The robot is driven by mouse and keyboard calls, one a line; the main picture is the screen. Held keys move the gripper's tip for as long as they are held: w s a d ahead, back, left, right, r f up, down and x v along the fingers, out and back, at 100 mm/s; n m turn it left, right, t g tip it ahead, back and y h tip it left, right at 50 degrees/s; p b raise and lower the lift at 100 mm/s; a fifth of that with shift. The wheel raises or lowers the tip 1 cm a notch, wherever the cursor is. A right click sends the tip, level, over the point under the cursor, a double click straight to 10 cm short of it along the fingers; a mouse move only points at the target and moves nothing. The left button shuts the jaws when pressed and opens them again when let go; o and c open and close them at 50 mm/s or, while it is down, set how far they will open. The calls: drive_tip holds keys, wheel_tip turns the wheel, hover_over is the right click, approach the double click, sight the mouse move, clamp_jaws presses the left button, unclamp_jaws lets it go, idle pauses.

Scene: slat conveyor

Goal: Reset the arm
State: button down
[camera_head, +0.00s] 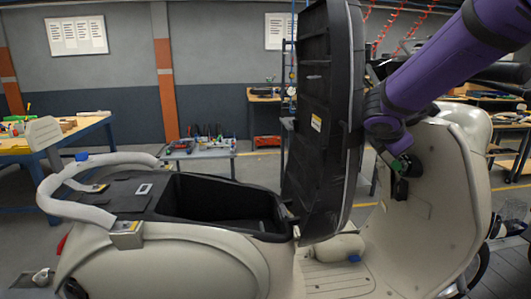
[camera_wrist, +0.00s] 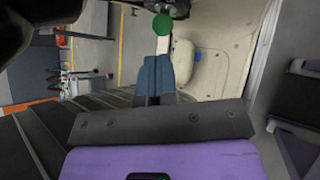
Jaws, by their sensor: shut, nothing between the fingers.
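My purple arm comes in from the upper right of the head view. My gripper (camera_head: 388,157) hangs at its end, between the raised black seat and the cream front shield (camera_head: 440,190) of a scooter. In the wrist view my gripper (camera_wrist: 161,50) shows as blue fingers with a pale end, shut and empty. A green round part (camera_wrist: 162,24) lies just past the fingertips in that view; I cannot tell whether they touch. A green spot (camera_head: 396,164) also shows by the gripper in the head view. The arm's wrist partly hides the gripper there.
The black seat (camera_head: 318,120) stands upright close left of my arm. The seat compartment (camera_head: 235,205) is open. A pale rounded part (camera_head: 335,247) sits low on the scooter by the footboard. Workbenches (camera_head: 60,140) stand behind, with floor between.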

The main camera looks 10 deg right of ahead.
drive_tip(key=s+a+r+m+y, duration=0.1)
drive_tip(key=s+a+m+y, duration=0.2)
drive_tip(key=s+m, duration=0.6)
drive_tip(key=s+a+r+m+g+y, duration=0.1)
drive_tip(key=s+a+m+y, duration=0.3)
drive_tip(key=s+m, duration=0.5)
drive_tip(key=s+a, duration=0.1)
drive_tip(key=s, duration=0.9)
drive_tip(key=shift+s+r+m+g, duration=0.2)
drive_tip(key=shift+s+m+g, duration=0.1)
drive_tip(key=shift+m, duration=0.1)
drive_tip(key=c, duration=1.7)
unclamp_jaws()
drive_tip(key=shift+s+a+y, duration=0.15)
drive_tip(key=shift+s+y, duration=0.1)
drive_tip(key=shift+y, duration=0.15)
drive_tip(key=o, duration=0.8)
drive_tip(key=shift+s+a+f+m, duration=0.1)
drive_tip(key=shift+s+m, duration=0.05)
drive_tip(key=shift+m, duration=0.15)
drive_tip(key=shift+o, duration=1.1)
drive_tip(key=n+t+h, duration=0.2)
drive_tip(key=n+h, duration=0.3)
drive_tip(key=n, duration=1.1)
approach(395, 164)
drive_tip(key=x, duration=0.9)
drive_tip(key=shift+f, duration=0.1)
